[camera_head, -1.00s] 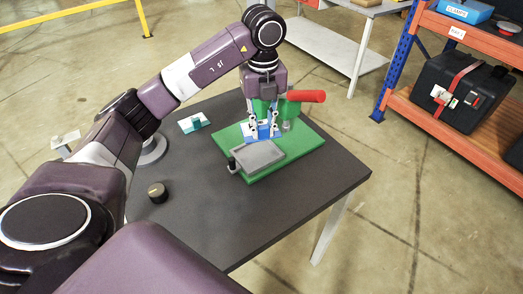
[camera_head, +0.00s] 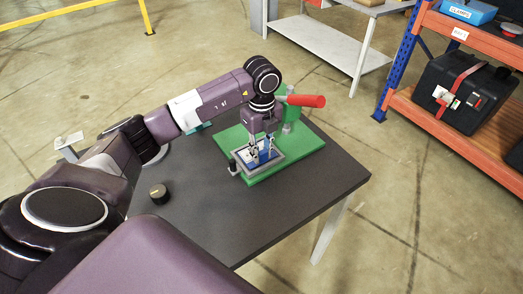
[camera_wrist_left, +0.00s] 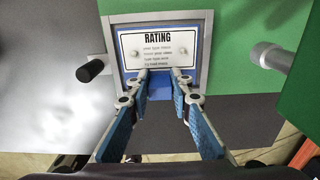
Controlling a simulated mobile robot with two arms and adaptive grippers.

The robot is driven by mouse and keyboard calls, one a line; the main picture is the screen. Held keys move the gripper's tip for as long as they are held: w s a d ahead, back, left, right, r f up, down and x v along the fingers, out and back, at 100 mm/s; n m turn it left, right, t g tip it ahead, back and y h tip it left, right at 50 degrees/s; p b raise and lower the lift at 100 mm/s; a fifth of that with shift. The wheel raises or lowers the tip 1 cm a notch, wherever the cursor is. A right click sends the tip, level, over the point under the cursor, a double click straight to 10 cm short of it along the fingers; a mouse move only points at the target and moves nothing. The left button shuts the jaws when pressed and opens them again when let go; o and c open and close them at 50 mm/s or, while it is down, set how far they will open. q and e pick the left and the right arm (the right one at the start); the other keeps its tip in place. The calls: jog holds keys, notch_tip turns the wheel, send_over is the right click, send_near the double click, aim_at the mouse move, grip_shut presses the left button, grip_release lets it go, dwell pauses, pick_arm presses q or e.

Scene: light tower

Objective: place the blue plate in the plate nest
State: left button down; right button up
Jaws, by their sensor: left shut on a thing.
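The blue plate (camera_wrist_left: 128,50) carries a white RATING label (camera_wrist_left: 158,45) in the left wrist view. It lies within the outline of the grey rimmed plate nest (camera_wrist_left: 206,42), roughly square to it. Whether it is fully seated or slightly above the floor of the nest, I cannot tell. My left gripper (camera_wrist_left: 160,78) is shut on the near part of the blue plate. In the head view the left gripper (camera_head: 259,153) points down over the nest (camera_head: 276,160) and partly hides the plate (camera_head: 266,152). My right gripper is not in view.
The nest sits on a green base (camera_head: 300,145) with a red lever (camera_head: 303,100) behind. A black knob (camera_head: 232,168) stands beside the nest. A dark round piece with a brass top (camera_head: 158,194) is on the grey table (camera_head: 215,225), whose front is clear.

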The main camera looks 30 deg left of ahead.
pick_arm(q)
jog(key=shift+f, duration=0.15)
jog(key=shift+f, duration=0.1)
jog(key=c, duration=1.8)
grip_release()
jog(key=shift+c, duration=0.2)
jog(key=shift+o, duration=0.5)
